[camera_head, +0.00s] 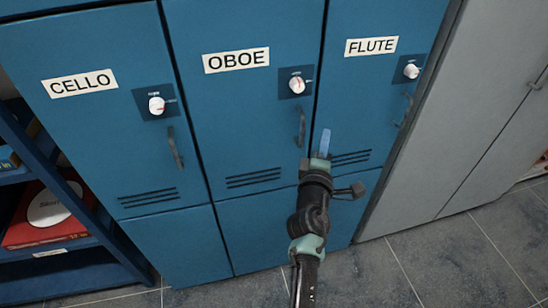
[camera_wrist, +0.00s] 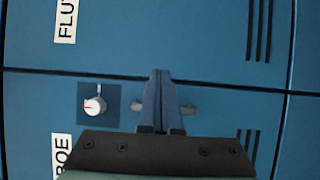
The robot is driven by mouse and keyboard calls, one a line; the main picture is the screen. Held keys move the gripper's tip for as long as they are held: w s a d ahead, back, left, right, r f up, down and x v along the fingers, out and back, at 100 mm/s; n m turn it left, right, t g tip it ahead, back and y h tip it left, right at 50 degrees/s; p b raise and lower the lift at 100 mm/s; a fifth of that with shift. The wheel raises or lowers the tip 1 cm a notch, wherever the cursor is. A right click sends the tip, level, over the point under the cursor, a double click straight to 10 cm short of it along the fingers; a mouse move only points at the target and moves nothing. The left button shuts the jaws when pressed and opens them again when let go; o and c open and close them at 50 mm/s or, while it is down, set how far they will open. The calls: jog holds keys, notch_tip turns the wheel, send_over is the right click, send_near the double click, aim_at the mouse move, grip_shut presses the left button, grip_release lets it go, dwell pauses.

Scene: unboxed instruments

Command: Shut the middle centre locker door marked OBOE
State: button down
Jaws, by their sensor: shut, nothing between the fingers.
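The middle centre locker door marked OBOE (camera_head: 243,120) is blue. It looks flush or nearly flush with its neighbours; a small gap cannot be ruled out. Its label, white dial (camera_head: 297,85) and handle (camera_head: 301,127) show. My gripper (camera_head: 325,142) is shut and empty, in front of the lockers near the seam between OBOE and FLUTE. In the wrist view, the shut fingers (camera_wrist: 161,78) cover the middle of the OBOE handle (camera_wrist: 188,109), and their tips reach the seam. Whether they touch the door cannot be told.
The CELLO door (camera_head: 95,130) is left of OBOE and the FLUTE door (camera_head: 375,90) is right; both look shut. A grey cabinet (camera_head: 470,130) stands at right, a blue shelf (camera_head: 75,255) with boxes at left. Grey tiled floor (camera_head: 400,270) lies clear in front.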

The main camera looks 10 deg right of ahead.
jog(key=s+d+p, duration=0.5)
jog(key=s+d, duration=0.2)
jog(key=d, duration=0.1)
